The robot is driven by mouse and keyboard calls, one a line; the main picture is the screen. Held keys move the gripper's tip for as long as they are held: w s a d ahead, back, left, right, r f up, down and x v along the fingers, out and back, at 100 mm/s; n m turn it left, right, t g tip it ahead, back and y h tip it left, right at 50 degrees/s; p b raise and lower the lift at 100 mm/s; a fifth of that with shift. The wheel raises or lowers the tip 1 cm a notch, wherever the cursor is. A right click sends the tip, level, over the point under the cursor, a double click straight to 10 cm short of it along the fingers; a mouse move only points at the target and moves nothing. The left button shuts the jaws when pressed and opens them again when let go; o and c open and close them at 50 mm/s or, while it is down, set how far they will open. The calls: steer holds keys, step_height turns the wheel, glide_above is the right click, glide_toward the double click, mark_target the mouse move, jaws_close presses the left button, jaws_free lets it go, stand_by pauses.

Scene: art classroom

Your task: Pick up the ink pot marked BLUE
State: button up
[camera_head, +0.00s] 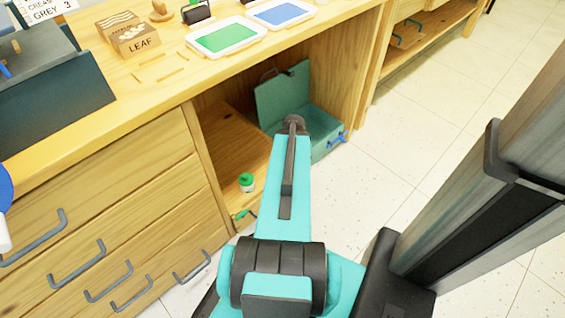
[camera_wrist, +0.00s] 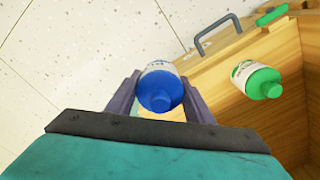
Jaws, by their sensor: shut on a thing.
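In the wrist view my gripper (camera_wrist: 160,100) is shut on a small bottle-shaped ink pot with a blue cap and a white label (camera_wrist: 160,88). The pot sits between the two dark fingers, its cap toward the camera. The writing on its label cannot be read. A second ink pot with a green cap (camera_wrist: 258,80) lies to the right, apart from my gripper. It also shows in the head view (camera_head: 246,182), on the shelf of the open cabinet. In the head view my arm hides my gripper and the blue pot.
A teal box with a raised lid (camera_head: 325,130) stands in the cabinet, to the right of the green pot. The wooden counter (camera_head: 150,90) above holds green and blue trays (camera_head: 222,38) and a LEAF block (camera_head: 135,40). Drawer handles (camera_head: 190,268) stick out at lower left.

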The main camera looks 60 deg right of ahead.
steer(key=shift+s+a+r, duration=0.15)
steer(key=shift+s+a, duration=0.05)
steer(key=shift+s, duration=0.3)
steer(key=shift+s+a+r, duration=0.1)
steer(key=shift+s+a, duration=0.1)
steer(key=shift+s, duration=0.25)
steer(key=shift+s+a+p, duration=0.15)
steer(key=shift+s+p, duration=0.5)
steer(key=shift+p, duration=0.5)
steer(key=shift+s+a+p, duration=0.15)
steer(key=shift+s+p, duration=0.45)
steer(key=shift+p, duration=0.55)
